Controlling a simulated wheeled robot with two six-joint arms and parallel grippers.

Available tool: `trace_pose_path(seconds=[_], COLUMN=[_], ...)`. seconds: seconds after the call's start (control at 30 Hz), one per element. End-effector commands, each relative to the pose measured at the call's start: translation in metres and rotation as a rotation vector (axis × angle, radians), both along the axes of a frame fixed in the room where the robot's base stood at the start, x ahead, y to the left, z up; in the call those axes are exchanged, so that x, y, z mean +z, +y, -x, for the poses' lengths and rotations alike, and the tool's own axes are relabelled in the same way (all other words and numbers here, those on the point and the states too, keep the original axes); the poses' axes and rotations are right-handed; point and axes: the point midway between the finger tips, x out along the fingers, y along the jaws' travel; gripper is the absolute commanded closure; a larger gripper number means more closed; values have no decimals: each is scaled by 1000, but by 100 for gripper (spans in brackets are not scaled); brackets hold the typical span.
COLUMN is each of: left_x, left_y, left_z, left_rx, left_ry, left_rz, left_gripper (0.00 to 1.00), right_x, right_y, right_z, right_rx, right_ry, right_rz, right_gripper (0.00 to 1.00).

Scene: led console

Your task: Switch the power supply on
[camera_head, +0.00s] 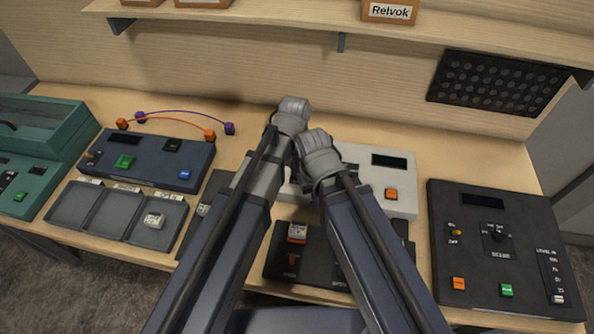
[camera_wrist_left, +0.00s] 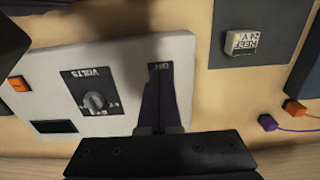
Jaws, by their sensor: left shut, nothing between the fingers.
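The power supply is a white unit with a dark display, partly behind my arms in the head view (camera_head: 400,203). In the head view my arms cover the left fingertips. My right arm (camera_head: 335,185) reaches over the unit; its fingers are hidden.
A black console (camera_head: 470,260) stands at the right, a dark blue box (camera_head: 140,165) and a compartment tray (camera_head: 105,215) at the left. Cables with orange and purple plugs lie behind the blue box. A shelf (camera_head: 270,15) runs above the bench.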

Motion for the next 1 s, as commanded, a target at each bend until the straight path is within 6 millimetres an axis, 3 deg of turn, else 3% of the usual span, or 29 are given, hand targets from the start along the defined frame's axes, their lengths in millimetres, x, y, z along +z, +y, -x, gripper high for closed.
trace_pose_path(seconds=[1.0], left_x=[-29], left_y=[0], left_z=[0], left_rx=[0], left_ry=[0], left_rz=[0], left_gripper=[100], right_x=[-29], right_y=[0], right_z=[0], right_rx=[0], right_ry=[0], right_rz=[0], right_gripper=[100])
